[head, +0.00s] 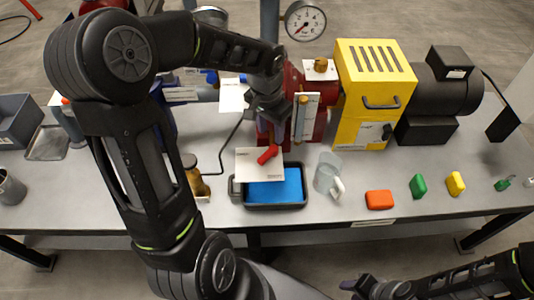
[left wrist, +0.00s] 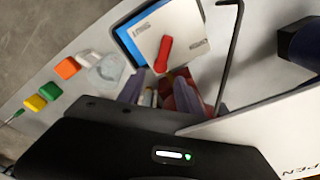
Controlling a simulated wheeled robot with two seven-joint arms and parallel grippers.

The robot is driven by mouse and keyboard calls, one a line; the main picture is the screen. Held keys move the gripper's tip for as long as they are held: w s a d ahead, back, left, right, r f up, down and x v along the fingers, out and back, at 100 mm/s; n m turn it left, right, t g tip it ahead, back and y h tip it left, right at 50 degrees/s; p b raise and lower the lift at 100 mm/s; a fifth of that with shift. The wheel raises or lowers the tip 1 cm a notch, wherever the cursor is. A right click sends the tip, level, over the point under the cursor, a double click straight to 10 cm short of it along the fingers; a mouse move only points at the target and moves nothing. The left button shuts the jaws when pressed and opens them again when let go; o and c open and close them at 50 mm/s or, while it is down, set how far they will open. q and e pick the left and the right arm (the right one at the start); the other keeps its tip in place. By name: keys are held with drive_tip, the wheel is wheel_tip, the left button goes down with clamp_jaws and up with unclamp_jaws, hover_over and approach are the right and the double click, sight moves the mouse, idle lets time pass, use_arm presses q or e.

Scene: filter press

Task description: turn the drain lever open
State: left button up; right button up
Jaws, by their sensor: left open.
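The red drain lever (head: 268,154) lies slanted across a white label plate (head: 246,166) at the front of the press. In the left wrist view the lever (left wrist: 164,54) shows whole on the plate (left wrist: 190,38), just beyond the fingertips. My left gripper (head: 268,137) is open and points down, above and behind the lever in the head view. The left wrist view shows its purple fingers apart (left wrist: 160,88), with no lever between them. My right gripper (head: 356,287) is low at the bottom edge, away from the bench; its opening is unclear.
A black-rimmed tray with a blue inside (head: 235,190) stands below the plate. A clear jug (head: 325,172) is right of it. Orange (head: 379,200), green (head: 418,186) and yellow (head: 455,183) blocks lie further right. A brass-coloured object (head: 194,176) stands left. The yellow pump housing (head: 362,115) is behind.

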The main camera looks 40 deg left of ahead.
sight(264, 156)
use_arm(q)
drive_tip(key=shift+s+a+f+g, duration=0.15)
drive_tip(key=shift+s+g, duration=0.15)
drive_tip(key=shift+s, duration=0.3)
drive_tip(key=shift+s+a+r+g, duration=0.15)
drive_tip(key=shift+s+g, duration=0.15)
drive_tip(key=shift+s, duration=0.3)
drive_tip(key=shift+f, duration=0.1)
drive_tip(key=shift+f, duration=0.1)
wheel_tip(264, 156, down, 8)
drive_tip(key=shift+r, duration=0.15)
drive_tip(key=shift+c, duration=0.5)
clamp_jaws()
